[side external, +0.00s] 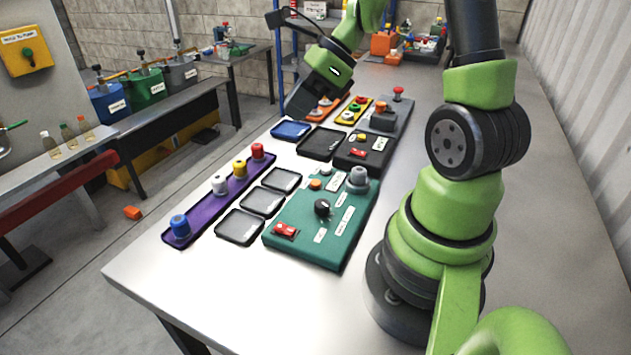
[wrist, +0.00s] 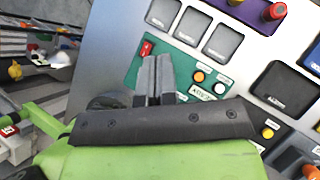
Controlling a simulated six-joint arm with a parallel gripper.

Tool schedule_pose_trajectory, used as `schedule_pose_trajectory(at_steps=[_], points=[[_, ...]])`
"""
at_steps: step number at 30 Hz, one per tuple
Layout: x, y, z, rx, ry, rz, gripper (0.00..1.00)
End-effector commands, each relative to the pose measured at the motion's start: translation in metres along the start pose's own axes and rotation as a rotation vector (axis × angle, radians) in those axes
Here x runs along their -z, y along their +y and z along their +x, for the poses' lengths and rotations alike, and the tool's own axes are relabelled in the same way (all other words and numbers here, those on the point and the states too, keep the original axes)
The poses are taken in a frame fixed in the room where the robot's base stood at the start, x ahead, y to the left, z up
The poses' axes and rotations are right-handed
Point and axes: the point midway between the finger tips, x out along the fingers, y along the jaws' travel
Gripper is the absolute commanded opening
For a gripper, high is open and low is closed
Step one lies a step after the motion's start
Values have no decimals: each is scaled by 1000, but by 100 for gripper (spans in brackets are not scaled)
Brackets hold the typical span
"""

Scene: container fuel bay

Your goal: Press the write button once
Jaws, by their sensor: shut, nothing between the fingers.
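A teal panel (side external: 330,237) lies on the bench nearest my base. It carries a red switch (side external: 286,230), a black knob (side external: 322,207), an orange button (side external: 315,184), a white button and a grey knob. In the wrist view the orange button (wrist: 199,76) and white button (wrist: 219,88) sit side by side, right of my fingers. The labels are too small to read, so I cannot tell which button is write. My gripper (wrist: 153,62) is shut and empty; its fingers hide part of the teal panel. In the side view my gripper head (side external: 328,77) hangs above the far panels.
A purple tray (side external: 213,207) with several coloured knobs and black trays (side external: 241,227) lie left of the teal panel. A black panel (side external: 362,150) with a red switch, a yellow panel (side external: 350,117) and a grey panel (side external: 384,122) stand behind. The near bench is bare.

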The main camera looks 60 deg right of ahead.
Motion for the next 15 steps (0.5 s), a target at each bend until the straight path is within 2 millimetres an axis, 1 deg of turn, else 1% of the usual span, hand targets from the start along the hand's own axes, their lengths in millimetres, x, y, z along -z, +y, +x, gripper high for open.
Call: schedule_pose_trajectory(at_steps=[1,3,6,10,15], points=[[13,-12,4,3,-24,139,0],[27,-25,9,12,-59,309,0],[44,-40,14,22,-102,503,0],[60,-50,18,30,-138,659,0],[66,-55,19,34,-154,723,0]])
